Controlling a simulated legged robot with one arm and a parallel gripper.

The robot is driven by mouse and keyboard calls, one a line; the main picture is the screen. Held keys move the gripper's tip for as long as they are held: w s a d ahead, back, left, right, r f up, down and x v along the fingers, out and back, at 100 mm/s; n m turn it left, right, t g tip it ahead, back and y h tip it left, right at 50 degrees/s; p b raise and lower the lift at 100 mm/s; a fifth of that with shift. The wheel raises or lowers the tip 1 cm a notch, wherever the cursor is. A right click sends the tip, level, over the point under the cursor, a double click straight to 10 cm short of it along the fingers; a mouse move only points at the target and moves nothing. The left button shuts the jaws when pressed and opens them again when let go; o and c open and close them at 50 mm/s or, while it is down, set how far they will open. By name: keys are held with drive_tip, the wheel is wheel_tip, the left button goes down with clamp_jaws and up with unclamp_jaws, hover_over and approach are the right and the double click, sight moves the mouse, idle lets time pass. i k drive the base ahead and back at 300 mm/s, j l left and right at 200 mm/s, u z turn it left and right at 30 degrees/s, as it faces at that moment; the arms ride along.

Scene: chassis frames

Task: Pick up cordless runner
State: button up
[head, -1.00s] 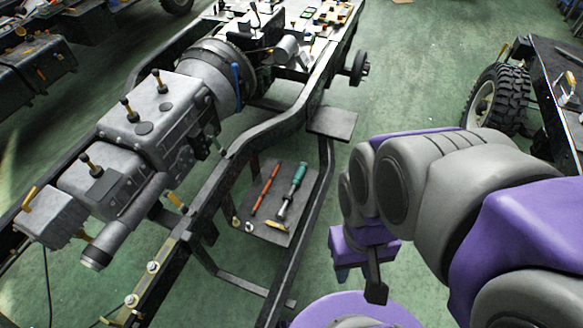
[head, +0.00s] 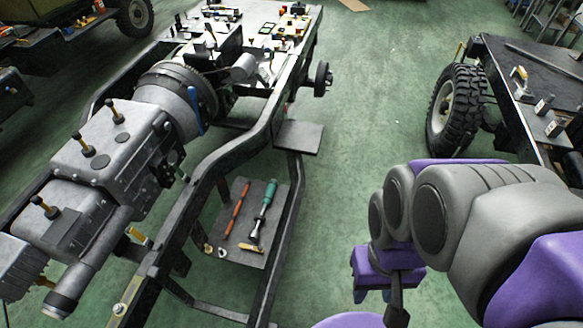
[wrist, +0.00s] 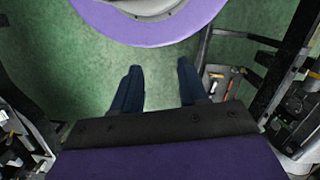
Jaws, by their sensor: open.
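I cannot surely tell which thing is the cordless runner. A green-handled tool with a grey shaft (head: 264,208) lies on a dark shelf (head: 238,252) in the chassis frame, beside an orange-red rod (head: 238,209). Several small tools also lie on the table end of the chassis, too small to name. My gripper (wrist: 158,84) is open and empty in the wrist view, its two dark blue fingers apart over green floor. In the head view my gripper hangs at the lower right, to the right of the chassis and apart from the shelf.
The long chassis frame (head: 210,165) with its grey gearbox (head: 100,150) fills the left. A small dark plate (head: 298,137) sticks out from its side. A second chassis with a tyre (head: 458,108) stands at the right. Green floor (head: 365,115) is clear between them.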

sight(253, 236)
drive_tip(key=i+l, duration=0.15)
drive_tip(key=i, duration=0.5)
drive_tip(key=i+l+u, duration=0.1)
drive_tip(key=i+u, duration=0.3)
drive_tip(key=i+l+u, duration=0.25)
drive_tip(key=u, duration=0.15)
drive_tip(key=i, duration=0.05)
